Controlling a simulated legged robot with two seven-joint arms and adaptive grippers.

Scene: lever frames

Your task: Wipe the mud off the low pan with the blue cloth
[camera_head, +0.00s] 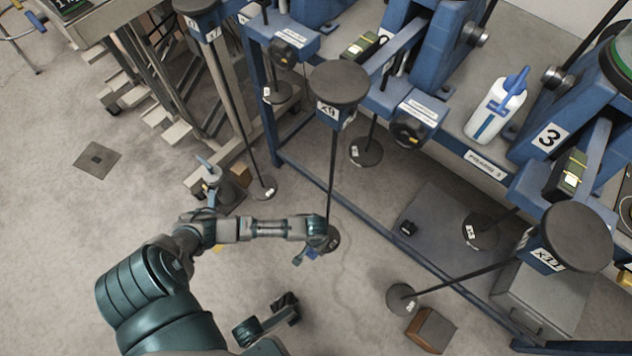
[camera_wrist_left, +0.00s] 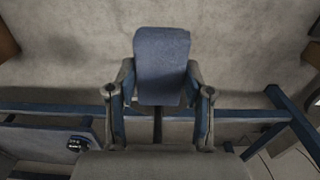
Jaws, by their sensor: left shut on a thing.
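My left gripper (camera_head: 318,236) is shut on the blue cloth (camera_head: 312,252), a small blue patch at its tip in the head view. In the left wrist view the cloth (camera_wrist_left: 162,65) is a flat blue-grey pad between the two fingers. The gripper overlaps a low dark round pan (camera_head: 333,240) at the foot of a thin rod; I cannot tell whether the cloth touches it. Several similar low pans stand near, one (camera_head: 402,298) at lower right. No mud can be made out. My right gripper (camera_head: 267,320) appears at the bottom; its jaw state is unclear.
Blue lever frames (camera_head: 300,180) with rods and a high round plate (camera_head: 338,82) stand close beyond the left gripper. A brown block (camera_head: 431,330) lies on the floor at lower right. Open floor lies at left.

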